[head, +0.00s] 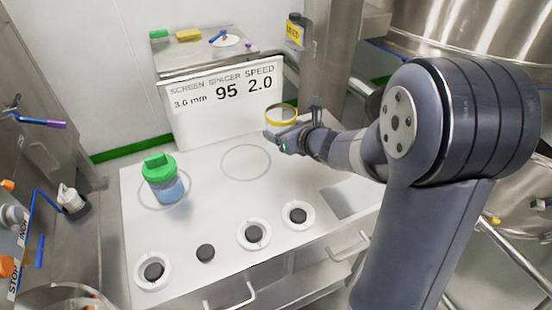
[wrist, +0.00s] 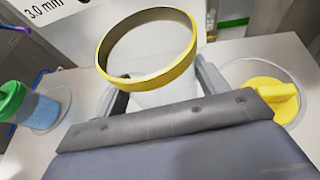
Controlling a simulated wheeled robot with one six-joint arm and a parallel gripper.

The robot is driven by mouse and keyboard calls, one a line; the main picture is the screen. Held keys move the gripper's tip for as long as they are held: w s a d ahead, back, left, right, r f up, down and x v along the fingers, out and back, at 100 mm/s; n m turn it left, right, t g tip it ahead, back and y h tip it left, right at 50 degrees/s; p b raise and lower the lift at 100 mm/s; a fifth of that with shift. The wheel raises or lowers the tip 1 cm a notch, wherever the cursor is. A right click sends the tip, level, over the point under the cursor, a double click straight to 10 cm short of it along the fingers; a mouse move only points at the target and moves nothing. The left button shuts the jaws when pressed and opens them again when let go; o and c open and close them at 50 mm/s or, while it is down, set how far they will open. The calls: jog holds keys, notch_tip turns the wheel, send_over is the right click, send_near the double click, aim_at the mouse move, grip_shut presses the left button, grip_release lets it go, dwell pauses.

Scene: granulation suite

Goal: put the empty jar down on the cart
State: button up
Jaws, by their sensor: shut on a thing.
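My gripper (head: 280,138) is shut on the empty jar (head: 281,119), a clear open jar with a yellow rim. In the wrist view the fingers sit either side of the jar (wrist: 160,93), and its open mouth faces up, somewhat tilted in the picture. The jar is over the back part of the white cart (head: 218,196), in front of the sign; its base is hidden, so I cannot tell its height. An empty ring outline (head: 245,162) is on the cart top left of my gripper. A yellow lid (wrist: 272,94) lies on the cart in the wrist view.
A green-lidded jar with blue contents (head: 163,178) stands on another ring at the left. Several dark discs, most in white rings, line the cart's front. A sign (head: 222,98) stands at the back. Steel equipment flanks both sides.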

jog(key=shift+f+b, duration=0.5)
jog(key=shift+f, duration=2.15)
jog(key=shift+f, duration=0.1)
jog(key=shift+f, duration=0.1)
jog(key=o, duration=1.7)
jog(key=shift+r, duration=0.35)
jog(key=p+v, duration=0.1)
jog(key=v, duration=1.1)
jog(key=shift+f, duration=0.15)
